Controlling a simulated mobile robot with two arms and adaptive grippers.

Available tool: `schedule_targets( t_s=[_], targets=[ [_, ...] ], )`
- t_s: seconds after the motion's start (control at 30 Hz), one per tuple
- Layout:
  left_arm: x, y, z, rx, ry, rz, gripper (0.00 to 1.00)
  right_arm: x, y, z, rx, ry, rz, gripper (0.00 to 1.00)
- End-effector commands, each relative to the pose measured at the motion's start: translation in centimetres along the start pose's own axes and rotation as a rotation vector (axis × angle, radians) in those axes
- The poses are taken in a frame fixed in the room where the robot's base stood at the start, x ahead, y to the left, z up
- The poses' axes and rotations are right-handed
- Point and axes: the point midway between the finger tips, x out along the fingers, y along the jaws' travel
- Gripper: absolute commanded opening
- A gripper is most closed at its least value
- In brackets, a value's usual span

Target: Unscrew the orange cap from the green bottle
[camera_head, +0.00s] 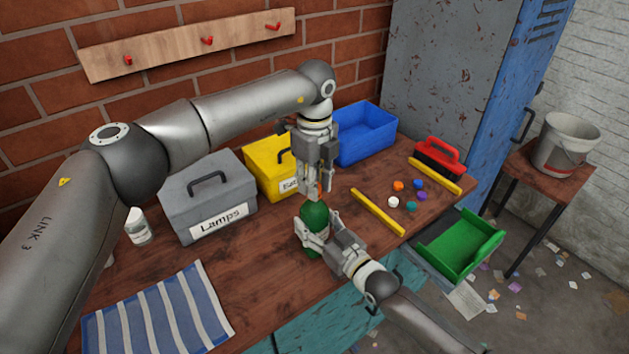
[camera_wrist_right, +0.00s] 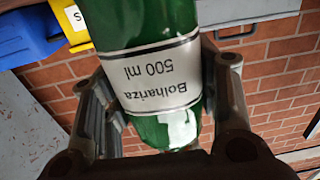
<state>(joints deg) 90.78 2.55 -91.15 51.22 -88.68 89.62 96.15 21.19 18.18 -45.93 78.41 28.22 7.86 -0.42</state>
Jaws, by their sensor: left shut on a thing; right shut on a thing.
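The green bottle (camera_head: 313,212) stands upright near the front edge of the wooden table in the head view. Its label and green body fill the middle of the right wrist view (camera_wrist_right: 160,75). My right gripper (camera_head: 318,238) is shut around the bottle's body from the front right. The orange cap (camera_head: 318,188) shows only as a small sliver at the bottle's top. My left gripper (camera_head: 316,188) points down from above, with its fingers shut on the cap and hiding most of it.
A grey "Lamps" box (camera_head: 207,190), a yellow box (camera_head: 264,165) and a blue bin (camera_head: 364,133) stand behind. Several loose caps lie right, between yellow strips (camera_head: 378,212). A red-handled brush (camera_head: 438,155) is beyond. A striped cloth (camera_head: 158,312) lies front left.

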Motion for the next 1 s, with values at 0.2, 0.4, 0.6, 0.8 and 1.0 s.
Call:
schedule_targets(
  t_s=[0.2,0.4,0.6,0.8,1.0],
  targets=[
    [-0.6,0.0,0.0,0.0,0.0,-0.001,0.0,0.0,0.0,0.1,0.0,-0.003,0.0,0.0],
    [-1.4,0.0,0.0,0.0,-0.001,-0.001,0.0,0.0,0.0,0.1,0.0,-0.003,0.0,0.0],
    [-2.0,0.0,0.0,0.001,0.0,-0.001,0.0,0.0,0.0,0.1,0.0,-0.003,0.0,0.0],
    [-2.2,0.0,0.0,0.001,0.0,-0.001,0.0,0.0,0.0,0.1,0.0,-0.003,0.0,0.0],
    [-2.3,0.0,0.0,0.001,0.0,-0.001,0.0,0.0,0.0,0.1,0.0,-0.003,0.0,0.0]
  ],
)
